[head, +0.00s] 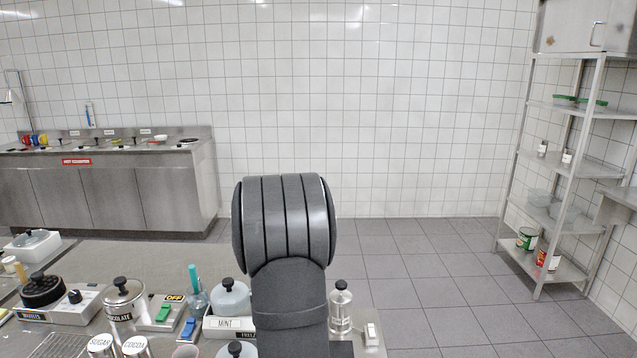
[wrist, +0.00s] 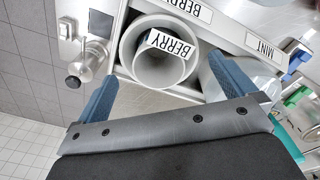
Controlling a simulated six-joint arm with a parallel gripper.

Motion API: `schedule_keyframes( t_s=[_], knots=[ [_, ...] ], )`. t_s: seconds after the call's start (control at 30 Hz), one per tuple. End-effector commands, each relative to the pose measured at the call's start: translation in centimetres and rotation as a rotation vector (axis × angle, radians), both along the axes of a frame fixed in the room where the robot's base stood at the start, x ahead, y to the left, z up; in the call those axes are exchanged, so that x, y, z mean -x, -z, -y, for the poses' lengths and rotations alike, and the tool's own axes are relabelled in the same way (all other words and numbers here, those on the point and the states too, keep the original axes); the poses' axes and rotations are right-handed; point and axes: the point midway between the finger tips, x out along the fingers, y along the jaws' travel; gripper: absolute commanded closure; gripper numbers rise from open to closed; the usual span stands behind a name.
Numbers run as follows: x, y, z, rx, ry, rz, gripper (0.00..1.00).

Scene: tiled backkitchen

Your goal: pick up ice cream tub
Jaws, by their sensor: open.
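An open, round, pale tub (wrist: 137,62) with a BERRY label (wrist: 170,43) sits in an opening of a white freezer box (wrist: 232,28) in the wrist view. I look down into the tub from above. My gripper (wrist: 162,72) is open, its two blue fingers on either side of the tub's near side. I cannot tell whether they touch it. In the head view the white freezer box (head: 214,334) with a MINT label shows left of my arm. My arm hides the gripper there, and I cannot make out the BERRY tub.
Lidded tubs (head: 229,297) with black knobs stand left of my arm. A steel canister (head: 341,308) and a switch (head: 371,333) stand to its right. A chocolate pot (head: 124,303) and sugar and cocoa shakers (head: 100,346) crowd the counter's left. Open floor lies beyond on the right.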

Motion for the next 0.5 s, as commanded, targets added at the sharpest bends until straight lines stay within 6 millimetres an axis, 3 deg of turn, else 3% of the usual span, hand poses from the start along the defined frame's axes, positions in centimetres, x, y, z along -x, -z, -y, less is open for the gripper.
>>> schedule_keyframes(
  t_s=[0.3, 0.5],
  knots=[
    [0.01, 0.0, -0.01, 0.0, 0.0, 0.0, 0.0],
    [0.01, 0.0, -0.01, 0.0, 0.0, 0.0, 0.39]
  ],
)
